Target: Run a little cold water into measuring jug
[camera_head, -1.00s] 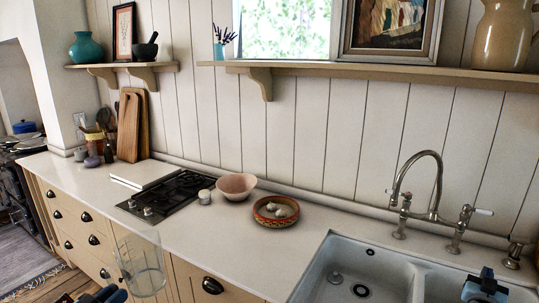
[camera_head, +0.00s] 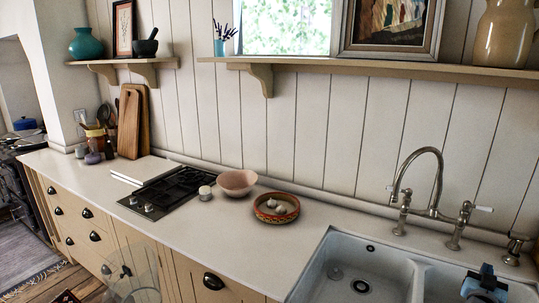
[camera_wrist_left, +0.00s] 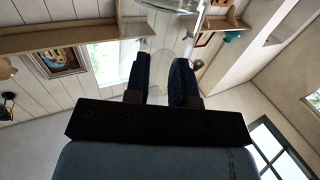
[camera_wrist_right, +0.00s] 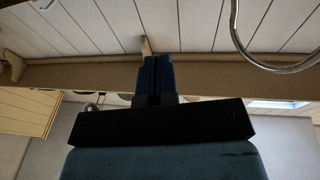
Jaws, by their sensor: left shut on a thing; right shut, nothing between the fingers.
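The clear measuring jug (camera_head: 132,278) is see-through and faint at the bottom left of the head view, in front of the drawers and cut off by the frame edge. My left gripper (camera_wrist_left: 161,72) is shut on the jug in the left wrist view, where its clear wall (camera_wrist_left: 160,48) shows between and beyond the fingers. The steel tap (camera_head: 432,155) arches over the white double sink (camera_head: 340,262), with a lever (camera_head: 482,209) on its right and another (camera_head: 391,188) on its left. My right gripper (camera_head: 485,283) is shut and empty over the sink's right side; its closed fingers (camera_wrist_right: 156,64) show in the right wrist view.
A red patterned bowl (camera_head: 276,215) with pale items, a pink bowl (camera_head: 237,183) and a hob (camera_head: 166,193) stand on the white counter left of the sink. The counter (camera_head: 250,245) between bowls and sink is clear. A shelf (camera_head: 400,73) runs above.

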